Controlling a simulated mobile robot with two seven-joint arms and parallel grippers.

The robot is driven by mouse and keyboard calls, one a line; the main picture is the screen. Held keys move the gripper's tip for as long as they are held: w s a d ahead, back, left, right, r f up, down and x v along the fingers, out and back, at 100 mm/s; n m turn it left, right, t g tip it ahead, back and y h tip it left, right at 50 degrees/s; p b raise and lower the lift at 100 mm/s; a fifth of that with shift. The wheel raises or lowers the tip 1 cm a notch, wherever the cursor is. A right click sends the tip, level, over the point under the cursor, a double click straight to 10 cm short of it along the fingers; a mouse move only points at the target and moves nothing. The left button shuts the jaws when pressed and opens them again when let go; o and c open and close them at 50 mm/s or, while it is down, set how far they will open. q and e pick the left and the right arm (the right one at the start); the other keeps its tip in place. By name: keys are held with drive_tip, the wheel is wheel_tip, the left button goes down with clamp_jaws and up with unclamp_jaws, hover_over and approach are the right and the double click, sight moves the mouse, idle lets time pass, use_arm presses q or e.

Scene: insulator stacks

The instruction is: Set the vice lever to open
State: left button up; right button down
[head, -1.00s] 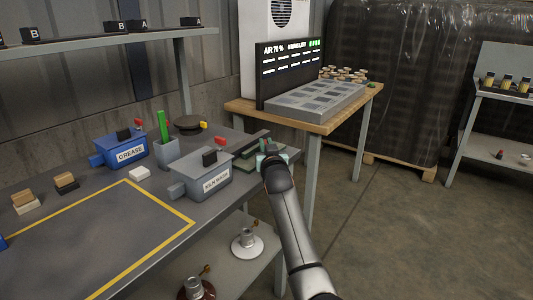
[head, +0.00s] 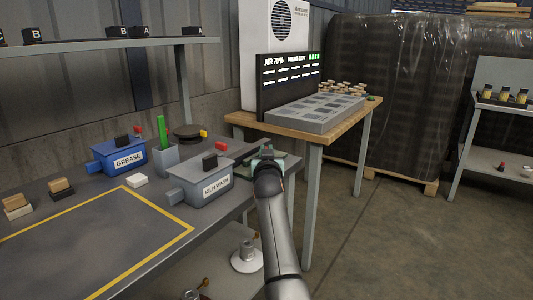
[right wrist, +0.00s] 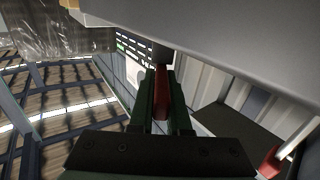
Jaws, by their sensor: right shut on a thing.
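My right gripper (head: 266,158) is at the near right corner of the workbench, over the grey-green vice (head: 283,165), and hides part of it. In the right wrist view its two dark green fingers (right wrist: 160,108) are shut on a red grip (right wrist: 160,88), which appears to be the vice lever. The grip lies between the fingers, below a dark end piece (right wrist: 162,54). The lever cannot be made out in the head view, so I cannot tell its setting. My left gripper is out of view.
A kiln wash box (head: 203,182), a blue grease box (head: 122,156) and a grey cup (head: 165,159) with a green stick stand on the bench left of the gripper. A wooden table (head: 318,130) with a grey tray stands behind. Open floor lies to the right.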

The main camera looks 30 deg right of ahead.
drive_tip(key=shift+d+r, duration=0.1)
drive_tip(key=shift+r, duration=0.1)
drive_tip(key=c, duration=1.1)
unclamp_jaws()
drive_tip(key=shift+s, duration=0.1)
drive_tip(key=shift+o, duration=1.1)
drive_tip(key=shift+f, duration=0.15)
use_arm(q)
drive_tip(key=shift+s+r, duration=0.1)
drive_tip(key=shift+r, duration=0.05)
